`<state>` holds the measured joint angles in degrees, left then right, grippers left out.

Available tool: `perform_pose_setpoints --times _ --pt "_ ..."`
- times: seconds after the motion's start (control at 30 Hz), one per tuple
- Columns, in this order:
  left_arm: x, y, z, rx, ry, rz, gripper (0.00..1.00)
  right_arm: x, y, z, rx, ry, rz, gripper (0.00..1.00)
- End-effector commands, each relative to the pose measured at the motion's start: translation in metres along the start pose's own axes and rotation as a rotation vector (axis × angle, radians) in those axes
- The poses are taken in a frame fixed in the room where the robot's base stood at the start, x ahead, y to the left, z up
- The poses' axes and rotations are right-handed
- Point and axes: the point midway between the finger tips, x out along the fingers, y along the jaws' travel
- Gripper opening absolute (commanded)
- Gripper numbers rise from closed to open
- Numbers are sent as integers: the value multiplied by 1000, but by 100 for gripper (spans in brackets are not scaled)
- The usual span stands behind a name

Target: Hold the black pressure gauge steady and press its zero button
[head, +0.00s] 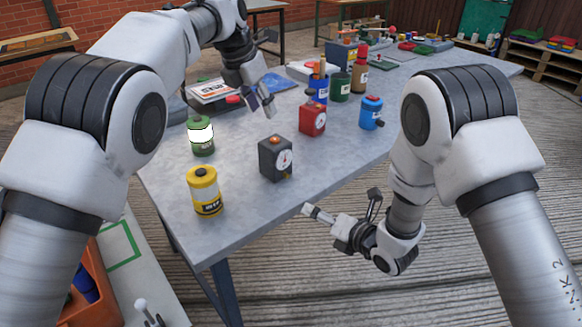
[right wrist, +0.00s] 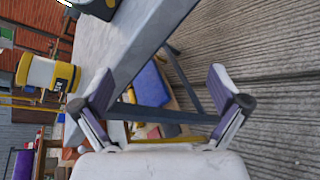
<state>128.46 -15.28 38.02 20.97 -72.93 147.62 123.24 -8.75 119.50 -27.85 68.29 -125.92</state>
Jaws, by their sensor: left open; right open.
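The black pressure gauge (head: 275,158) stands upright on the grey table, a dark box with a round white dial on its right-hand face and a small orange-red button on top. My left gripper (head: 260,103) is open and empty, above the table behind the gauge and apart from it. My right gripper (head: 312,214) is open and empty beside the table's front edge, lower right of the gauge. The right wrist view shows its two spread fingers (right wrist: 168,92) with nothing between them. A dark piece at the top edge of that view is too cut off to identify surely.
On the table (head: 240,215), a yellow canister (head: 204,192) stands left of the gauge and a green one (head: 201,142) behind that. A red box gauge (head: 312,118) and a blue canister (head: 371,112) stand right and behind. The front table corner is bare.

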Motion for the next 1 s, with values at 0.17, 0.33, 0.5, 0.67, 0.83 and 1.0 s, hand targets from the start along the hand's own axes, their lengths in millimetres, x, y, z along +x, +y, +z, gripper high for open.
perform_pose_setpoints --times 0.17,0.33,0.5,0.67,0.83,1.0 --pt "1 0 0 0 0 0 42 33 81 52 -660 -152 237 98" --pt "0 0 0 0 0 0 42 77 86 72 -819 -261 280 98" --pt "0 0 0 0 0 0 42 93 91 77 -856 -286 287 98" --pt "0 0 0 0 0 0 42 118 101 80 -855 -286 287 98" --pt "0 0 0 0 0 0 42 145 111 84 -853 -285 286 98" --pt "0 0 0 0 0 0 42 156 115 86 -850 -284 283 98"
